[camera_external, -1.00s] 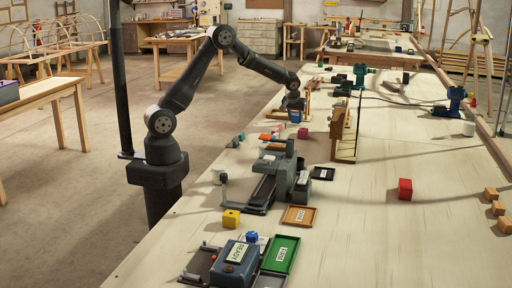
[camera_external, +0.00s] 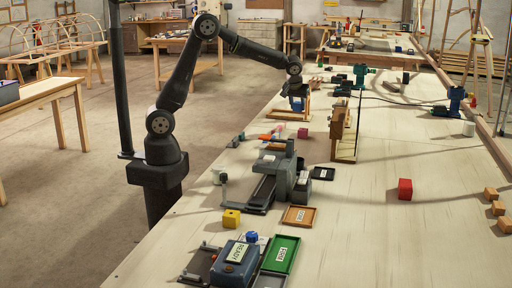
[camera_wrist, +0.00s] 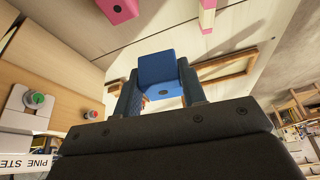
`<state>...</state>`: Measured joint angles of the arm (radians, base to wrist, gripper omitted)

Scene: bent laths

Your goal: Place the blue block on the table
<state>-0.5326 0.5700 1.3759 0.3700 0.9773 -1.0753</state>
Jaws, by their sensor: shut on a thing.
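A blue block (camera_wrist: 158,68) is held between the two dark fingers of my gripper (camera_wrist: 160,92) in the wrist view. The gripper is shut on it, and the fingers cover its sides. In the external view my gripper (camera_external: 297,97) is over the left side of the long pale table (camera_external: 370,210), beside an upright wooden piece. The held block shows there only as a small blue patch (camera_external: 297,106). It appears to be above the table surface. A second small blue block (camera_external: 251,237) lies near the front, behind a dark blue-grey box.
A pink block (camera_external: 303,133) and a wooden frame (camera_wrist: 232,66) lie near my gripper. An upright wooden piece (camera_external: 344,130) stands to its right. A grey machine (camera_external: 275,180), a yellow block (camera_external: 231,219) and small trays are nearer. Bare table surrounds the red block (camera_external: 405,189).

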